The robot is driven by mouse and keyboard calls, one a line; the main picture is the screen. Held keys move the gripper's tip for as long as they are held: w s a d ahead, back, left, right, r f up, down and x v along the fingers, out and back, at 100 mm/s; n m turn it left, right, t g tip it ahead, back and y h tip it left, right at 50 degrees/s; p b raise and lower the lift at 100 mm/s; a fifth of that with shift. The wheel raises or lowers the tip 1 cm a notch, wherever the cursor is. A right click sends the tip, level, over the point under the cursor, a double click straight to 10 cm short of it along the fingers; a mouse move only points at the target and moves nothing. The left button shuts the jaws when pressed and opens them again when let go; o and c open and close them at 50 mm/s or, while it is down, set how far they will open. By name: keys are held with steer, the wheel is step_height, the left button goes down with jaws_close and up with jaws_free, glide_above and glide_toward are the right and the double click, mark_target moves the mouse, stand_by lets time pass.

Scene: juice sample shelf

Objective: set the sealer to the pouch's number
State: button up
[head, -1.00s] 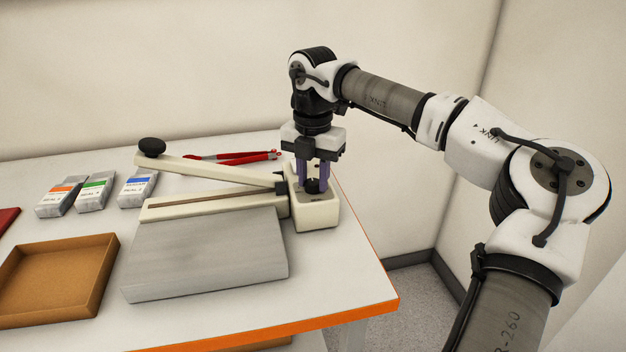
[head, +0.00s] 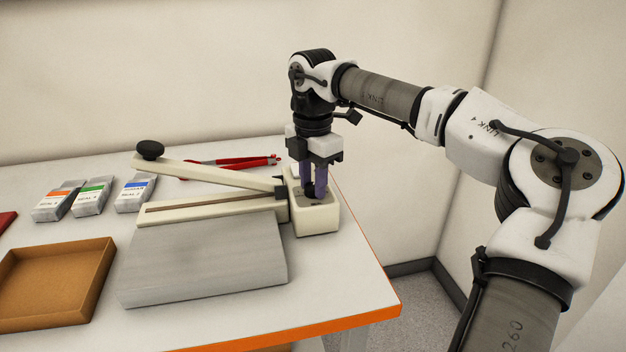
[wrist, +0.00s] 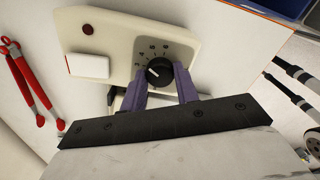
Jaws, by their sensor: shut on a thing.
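The sealer (head: 215,208) stands on the table with its long arm (head: 210,172) raised at a slant and a black knob at the arm's far end.
A grey platform (head: 200,262) lies in front of the sealer. A brown tray (head: 100,262) is at the left front. Red tongs (head: 232,161) lie behind the sealer. The table's orange edge (head: 370,318) is close on the right.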

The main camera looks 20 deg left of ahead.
mark_target(313, 186)
steer(key=o, duration=1)
steer(key=shift+c, duration=0.2)
step_height(313, 186, up, 14)
steer(key=shift+p, duration=0.35)
steer(key=shift+f, duration=0.1)
